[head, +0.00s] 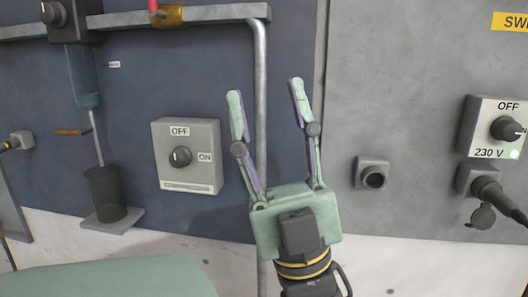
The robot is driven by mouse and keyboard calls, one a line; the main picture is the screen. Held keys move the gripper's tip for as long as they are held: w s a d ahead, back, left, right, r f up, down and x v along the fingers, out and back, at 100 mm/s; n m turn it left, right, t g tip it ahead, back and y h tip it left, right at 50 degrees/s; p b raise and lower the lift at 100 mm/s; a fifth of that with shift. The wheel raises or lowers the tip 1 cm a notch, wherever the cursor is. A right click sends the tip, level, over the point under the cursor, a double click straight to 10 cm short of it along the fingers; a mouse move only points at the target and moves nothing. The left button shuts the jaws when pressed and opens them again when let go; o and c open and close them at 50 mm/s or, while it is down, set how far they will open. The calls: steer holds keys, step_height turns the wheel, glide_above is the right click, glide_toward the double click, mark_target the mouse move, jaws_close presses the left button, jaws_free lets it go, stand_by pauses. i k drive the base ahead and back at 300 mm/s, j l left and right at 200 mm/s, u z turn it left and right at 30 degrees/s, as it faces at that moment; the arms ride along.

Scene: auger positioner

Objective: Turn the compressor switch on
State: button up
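A grey switch box (205,131) with a round black knob (180,157) is on the dark blue wall panel, left of centre in the head view. OFF is printed above the knob and ON to its right. The strip of text at its base is too small to read, so I cannot confirm that it is the compressor switch. The knob's exact setting is hard to tell. My gripper (265,91) is open and empty, fingers pointing up, to the right of the box and apart from it in the picture.
A vertical metal pipe (260,60) runs behind my gripper. A 230 V switch box (487,146) with a green light, and a plugged-in cable (487,189), are at the right. A glass bowl assembly (82,75) hangs over a black cup (104,195) at the left.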

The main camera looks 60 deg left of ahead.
mark_target(180, 157)
steer(key=u, duration=2.15)
